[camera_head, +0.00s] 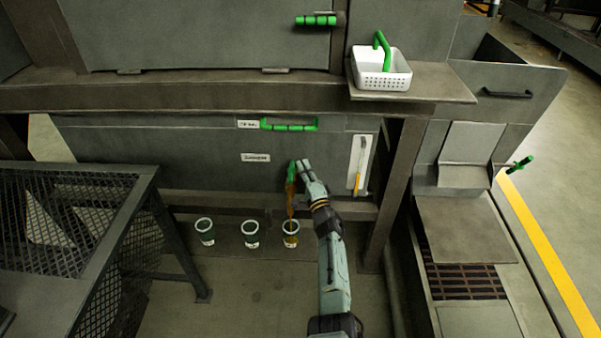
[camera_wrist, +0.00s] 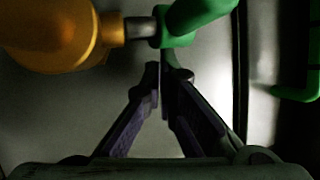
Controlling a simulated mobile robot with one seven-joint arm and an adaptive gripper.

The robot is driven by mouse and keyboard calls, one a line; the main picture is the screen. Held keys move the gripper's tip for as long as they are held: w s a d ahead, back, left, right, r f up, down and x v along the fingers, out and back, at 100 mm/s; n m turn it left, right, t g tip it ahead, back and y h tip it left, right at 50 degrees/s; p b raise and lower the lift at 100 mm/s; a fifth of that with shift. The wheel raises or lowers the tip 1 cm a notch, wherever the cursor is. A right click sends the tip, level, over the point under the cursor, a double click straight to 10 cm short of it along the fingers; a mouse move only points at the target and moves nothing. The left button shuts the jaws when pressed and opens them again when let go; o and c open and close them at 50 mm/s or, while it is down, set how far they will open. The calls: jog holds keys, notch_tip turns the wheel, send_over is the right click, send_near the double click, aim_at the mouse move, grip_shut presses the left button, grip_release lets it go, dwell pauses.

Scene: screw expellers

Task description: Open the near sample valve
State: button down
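The sample valve has a green handle (camera_head: 291,171) above an orange-brown body (camera_head: 290,192), on the grey panel in the head view. In the wrist view the green handle (camera_wrist: 195,18) is at the top, joined by a short metal stem to the orange body (camera_wrist: 48,32) at upper left. My gripper (camera_head: 303,163) is just right of the handle. In the wrist view my gripper's fingertips (camera_wrist: 167,76) are drawn together just below the handle's hub. I cannot tell whether they touch it. A cup (camera_head: 291,228) with amber contents stands under the valve.
Two more cups (camera_head: 250,228) (camera_head: 204,226) stand left of it. A green bar handle (camera_head: 290,127) and a white gauge strip (camera_head: 357,165) are on the panel. A white basket (camera_head: 382,82) sits on a shelf above. A mesh-sided frame (camera_head: 70,215) stands at left.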

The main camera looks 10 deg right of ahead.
jog(key=shift+w, duration=0.2)
dwell(0.5)
jog(key=v, duration=1.2)
dwell(0.4)
